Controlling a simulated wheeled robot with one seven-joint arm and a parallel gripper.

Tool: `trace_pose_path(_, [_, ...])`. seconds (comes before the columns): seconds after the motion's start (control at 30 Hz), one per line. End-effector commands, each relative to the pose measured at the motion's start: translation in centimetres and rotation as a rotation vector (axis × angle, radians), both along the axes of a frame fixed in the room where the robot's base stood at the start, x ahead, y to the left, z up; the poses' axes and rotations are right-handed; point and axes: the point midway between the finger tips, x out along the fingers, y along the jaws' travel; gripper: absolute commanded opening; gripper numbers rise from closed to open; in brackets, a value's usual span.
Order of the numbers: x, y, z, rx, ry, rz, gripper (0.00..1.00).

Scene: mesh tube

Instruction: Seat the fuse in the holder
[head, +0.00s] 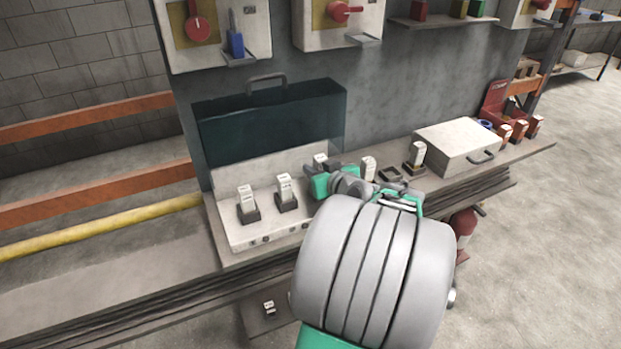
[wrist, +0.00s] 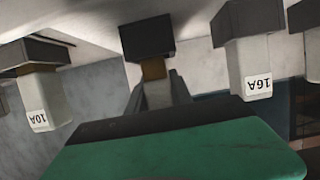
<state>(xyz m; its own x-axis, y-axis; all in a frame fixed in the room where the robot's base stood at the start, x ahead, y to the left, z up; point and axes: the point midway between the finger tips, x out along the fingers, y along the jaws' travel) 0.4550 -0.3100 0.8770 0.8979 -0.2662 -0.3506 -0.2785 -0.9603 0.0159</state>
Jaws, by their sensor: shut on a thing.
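My gripper (head: 327,177) is shut on a pale fuse (head: 320,160), over the right part of the white fuse base (head: 262,233). In the wrist view, which is upside down, the fuse (wrist: 158,93) stands between the grey fingers. Its brown metal end meets the black holder (wrist: 147,38). Some brown metal still shows between body and holder, and how deep it sits cannot be told. In the head view my gripper hides that holder. Fuses (head: 246,198) (head: 285,187) stand upright in black holders to the left.
The wrist view shows neighbouring fuses marked 10A (wrist: 38,105) and 16A (wrist: 252,72) close on both sides. A dark raised lid (head: 270,120) stands behind the base. Right are another fuse (head: 368,167), a fuse in a holder (head: 417,154) and a white case (head: 458,145).

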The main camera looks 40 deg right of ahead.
Motion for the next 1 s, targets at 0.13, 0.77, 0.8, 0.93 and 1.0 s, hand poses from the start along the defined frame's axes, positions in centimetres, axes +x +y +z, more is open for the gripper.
trace_pose_path(0.13, [-0.6,0.5,-2.4,0.036,0.040,-0.002,0.00])
trace_pose_path(0.77, [-0.5,0.2,-1.7,0.027,0.029,-0.005,0.49])
trace_pose_path(0.8, [-0.5,0.2,-1.7,0.026,0.029,-0.005,0.49])
trace_pose_path(0.93, [-1.2,0.3,-1.2,0.024,0.025,-0.007,0.49])
trace_pose_path(1.0, [-2.3,0.5,-0.7,0.023,0.025,-0.011,0.49])
